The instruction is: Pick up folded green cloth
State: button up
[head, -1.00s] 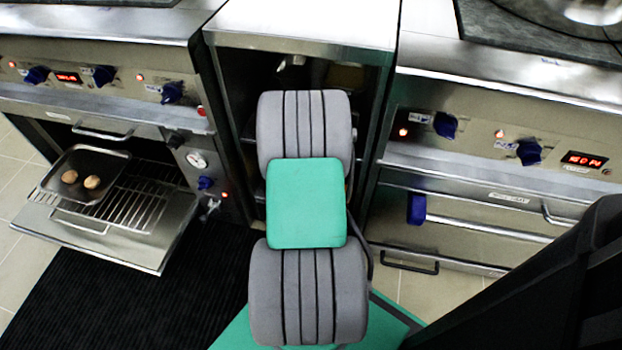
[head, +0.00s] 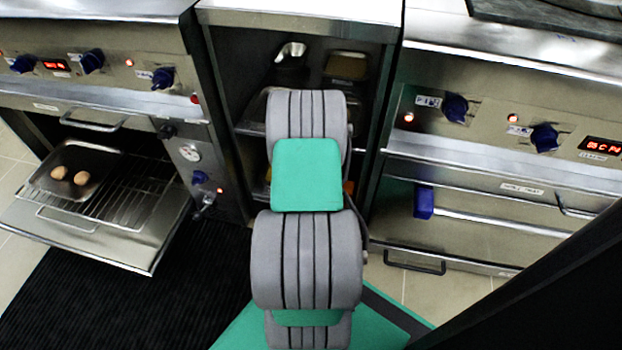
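I cannot make out a folded green cloth in the head view. The teal block in the middle belongs to my arm. My arm reaches forward to an open-fronted steel cabinet (head: 300,12) between two cookers. My gripper does not show; it is hidden behind my arm links. Part of the cabinet's inside is also hidden by my arm, and its lower part is dark.
In the cabinet are a shiny metal vessel (head: 291,52) and a shallow pan (head: 346,66). At left, an open oven door (head: 95,225) juts out, with a tray (head: 45,181) holding two brown round items. At right, a blue cloth-like thing (head: 423,202) hangs on a drawer bar (head: 490,219).

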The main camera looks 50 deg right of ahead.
jog(key=shift+c, duration=0.2)
grip_shut()
dwell(0.5)
